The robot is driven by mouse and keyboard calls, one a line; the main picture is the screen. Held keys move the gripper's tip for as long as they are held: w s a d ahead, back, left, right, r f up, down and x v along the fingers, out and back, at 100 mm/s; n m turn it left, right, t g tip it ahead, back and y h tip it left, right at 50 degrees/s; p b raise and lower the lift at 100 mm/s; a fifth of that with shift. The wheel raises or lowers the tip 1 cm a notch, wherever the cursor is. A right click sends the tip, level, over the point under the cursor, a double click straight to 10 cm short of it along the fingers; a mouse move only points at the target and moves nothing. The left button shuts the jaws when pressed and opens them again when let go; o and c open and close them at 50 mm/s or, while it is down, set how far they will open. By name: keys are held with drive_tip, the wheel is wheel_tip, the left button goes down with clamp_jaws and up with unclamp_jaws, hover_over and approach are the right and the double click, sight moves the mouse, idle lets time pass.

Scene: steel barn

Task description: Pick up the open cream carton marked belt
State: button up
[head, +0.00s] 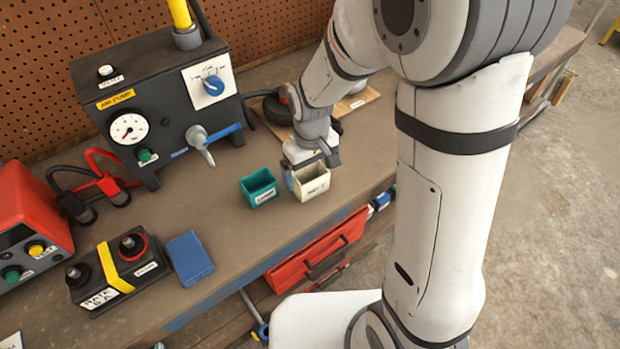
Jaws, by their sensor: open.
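The open cream carton (313,186) stands upright on the workbench near its front edge. A label shows on its front face, but the lettering is too small to read surely. My gripper (310,166) is directly above and behind the carton, pointing down, with its fingers at the carton's rim. The jaws are open. Part of the carton's far rim is hidden by the gripper, and I cannot tell whether the fingers touch it.
An open teal carton (259,188) stands just left of the cream one. A black air pump (155,100) stands behind to the left. A blue block (190,258) and a battery (118,268) lie further left. A red toolbox (318,253) is below the bench edge.

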sight(310, 179)
wheel_tip(310, 179, down, 4)
drive_tip(key=shift+w+a+f, duration=0.1)
drive_tip(key=c, duration=1)
drive_tip(key=shift+c, duration=0.2)
